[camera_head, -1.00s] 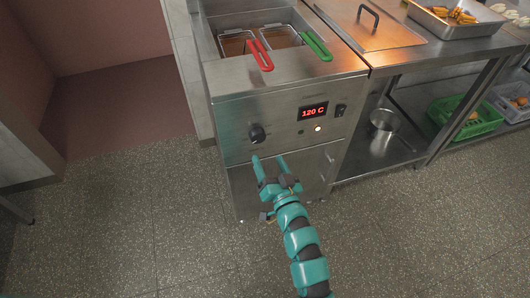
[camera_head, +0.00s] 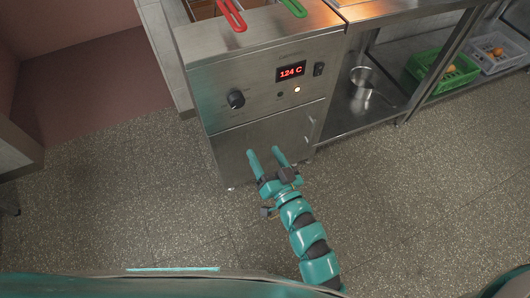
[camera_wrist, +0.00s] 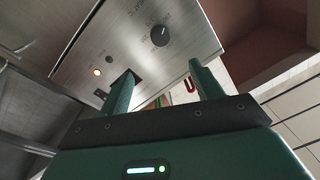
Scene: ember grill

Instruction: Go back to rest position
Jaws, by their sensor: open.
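My gripper (camera_head: 264,158) is teal and open, with nothing between its fingers. In the head view it hangs in front of the lower door of the steel fryer (camera_head: 260,135), below the control panel. I cannot tell whether it touches the door; it looks apart. The wrist view shows both fingers (camera_wrist: 158,88) spread, with the fryer panel and its black knob (camera_wrist: 159,36) beyond them. In the head view the knob (camera_head: 236,99) is left of the red display (camera_head: 291,72), which reads 124 C. A lit indicator (camera_head: 297,90) is below the display.
A red basket handle (camera_head: 231,14) and a green one (camera_head: 293,7) show on top of the fryer. A steel pot (camera_head: 363,82) stands on the lower shelf at right. A green crate (camera_head: 445,78) and a grey crate (camera_head: 497,55) sit farther right. The floor (camera_head: 130,200) at left is clear.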

